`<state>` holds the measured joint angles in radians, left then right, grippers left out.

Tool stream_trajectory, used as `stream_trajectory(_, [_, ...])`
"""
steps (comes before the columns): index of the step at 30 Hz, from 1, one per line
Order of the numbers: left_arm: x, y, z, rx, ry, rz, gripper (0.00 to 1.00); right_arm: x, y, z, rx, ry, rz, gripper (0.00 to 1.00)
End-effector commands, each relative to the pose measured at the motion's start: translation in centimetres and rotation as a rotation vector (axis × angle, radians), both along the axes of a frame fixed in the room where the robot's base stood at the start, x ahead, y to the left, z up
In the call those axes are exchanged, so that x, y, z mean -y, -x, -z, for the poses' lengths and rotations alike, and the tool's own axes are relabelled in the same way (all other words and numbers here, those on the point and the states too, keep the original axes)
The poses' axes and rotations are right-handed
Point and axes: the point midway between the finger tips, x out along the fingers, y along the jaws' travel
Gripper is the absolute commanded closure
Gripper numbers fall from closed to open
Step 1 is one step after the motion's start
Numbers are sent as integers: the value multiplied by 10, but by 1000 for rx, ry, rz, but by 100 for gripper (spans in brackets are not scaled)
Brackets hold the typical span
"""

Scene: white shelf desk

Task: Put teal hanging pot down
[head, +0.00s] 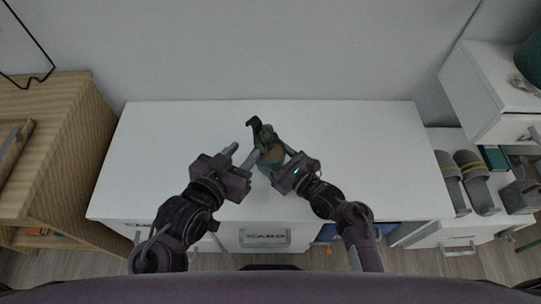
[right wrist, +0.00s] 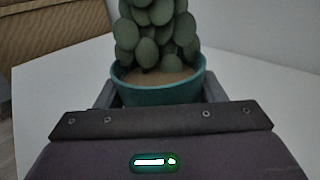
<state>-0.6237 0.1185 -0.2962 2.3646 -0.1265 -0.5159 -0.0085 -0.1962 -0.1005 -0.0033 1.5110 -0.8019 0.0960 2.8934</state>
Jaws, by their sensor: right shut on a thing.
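The teal hanging pot (head: 271,158) is over the middle of the white desk, with brown soil and a trailing green plant (head: 264,137) in it. In the right wrist view the teal pot (right wrist: 158,95) sits between the two grey fingers, upright relative to the gripper, with round green leaves (right wrist: 155,35) above. My right gripper (head: 277,160) is shut on the pot. I cannot tell whether the pot's base touches the desk; its underside is hidden. My left gripper (head: 241,157) is just left of the pot, its fingers apart with nothing between them.
The white desk top (head: 360,140) is bare to the left, right and behind the pot. A wooden cabinet (head: 60,140) stands at left. A white drawer unit (head: 490,95) and a low shelf with grey slippers (head: 475,180) stand at right.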

Motion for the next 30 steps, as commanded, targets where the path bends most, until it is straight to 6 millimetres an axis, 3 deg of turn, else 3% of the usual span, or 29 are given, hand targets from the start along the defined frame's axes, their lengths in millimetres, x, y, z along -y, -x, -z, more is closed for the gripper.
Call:
stream_trajectory(4, [1, -3, -8, 37, 17, -1, 64, 0, 0, 0, 4, -1, 0, 73])
stream_trajectory(14, [1, -2, -7, 32, 14, 0, 64, 0, -1, 2, 4, -1, 0, 73])
stream_trajectory(15, [1, -2, -7, 32, 14, 0, 64, 0, 0, 3, 1, 0, 0, 33])
stream_trajectory(19, [1, -2, -7, 32, 14, 0, 64, 0, 0, 3, 1, 0, 0, 16])
stream_trajectory(30, [1, -3, -8, 36, 15, 0, 64, 0, 1, 1, 0, 0, 0, 16])
